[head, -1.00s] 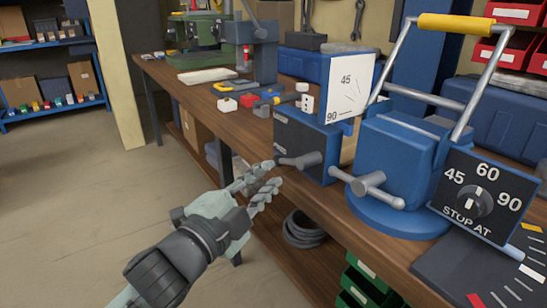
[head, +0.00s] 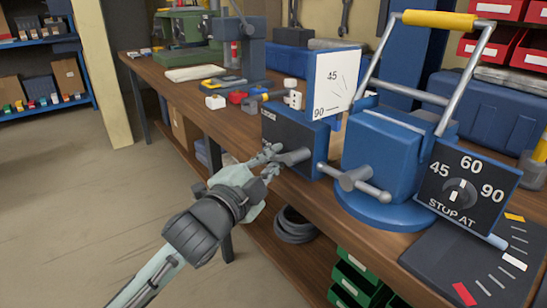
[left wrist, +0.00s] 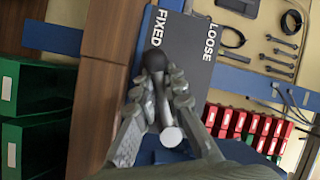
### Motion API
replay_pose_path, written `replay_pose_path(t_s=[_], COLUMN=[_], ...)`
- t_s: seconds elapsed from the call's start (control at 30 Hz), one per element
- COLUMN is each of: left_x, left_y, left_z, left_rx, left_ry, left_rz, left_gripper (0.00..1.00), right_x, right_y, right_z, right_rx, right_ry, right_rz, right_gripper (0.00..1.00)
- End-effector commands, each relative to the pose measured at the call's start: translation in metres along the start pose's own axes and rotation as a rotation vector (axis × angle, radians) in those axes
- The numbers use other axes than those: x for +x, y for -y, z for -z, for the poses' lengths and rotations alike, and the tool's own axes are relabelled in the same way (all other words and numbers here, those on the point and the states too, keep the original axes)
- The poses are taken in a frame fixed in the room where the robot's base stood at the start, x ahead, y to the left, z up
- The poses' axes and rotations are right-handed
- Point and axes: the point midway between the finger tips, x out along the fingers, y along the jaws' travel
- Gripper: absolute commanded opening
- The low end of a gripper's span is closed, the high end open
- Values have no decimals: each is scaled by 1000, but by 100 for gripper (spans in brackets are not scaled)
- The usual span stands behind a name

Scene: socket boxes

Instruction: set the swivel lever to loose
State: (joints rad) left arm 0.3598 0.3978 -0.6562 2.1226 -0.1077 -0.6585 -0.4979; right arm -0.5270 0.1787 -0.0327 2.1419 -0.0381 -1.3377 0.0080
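The swivel lever (head: 295,157) is a short grey bar on a dark panel (head: 283,138) on the side of a blue block at the bench edge. In the left wrist view the lever (left wrist: 168,120) runs from a dark round hub toward the camera. The panel there reads FIXED and LOOSE; the hub sits below FIXED. My left gripper (head: 268,160) is at the lever's free end in the head view. In the left wrist view its two fingers (left wrist: 158,88) straddle the lever, one on each side; a firm grip does not show. My right gripper is out of view.
Right of the lever stand a blue vise-like clamp (head: 380,160) with a T-handle (head: 355,180) and a STOP AT dial (head: 460,190). A white angle card (head: 332,82) rises above the block. Green bins (head: 350,285) are below the bench. The floor at left is open.

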Motion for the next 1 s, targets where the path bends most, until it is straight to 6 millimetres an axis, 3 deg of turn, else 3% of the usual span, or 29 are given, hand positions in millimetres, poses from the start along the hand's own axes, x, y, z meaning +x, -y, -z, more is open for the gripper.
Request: replay_pose_path(t_s=[0.57,1.0], left_x=[0,2], left_y=[1,15], left_z=[-2,0], left_rx=[23,275], left_ry=[0,-53], left_rz=[8,116], left_gripper=[0,0], right_x=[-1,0], right_y=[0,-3], right_z=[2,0], right_rx=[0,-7], right_ry=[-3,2], right_rz=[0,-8], right_gripper=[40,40])
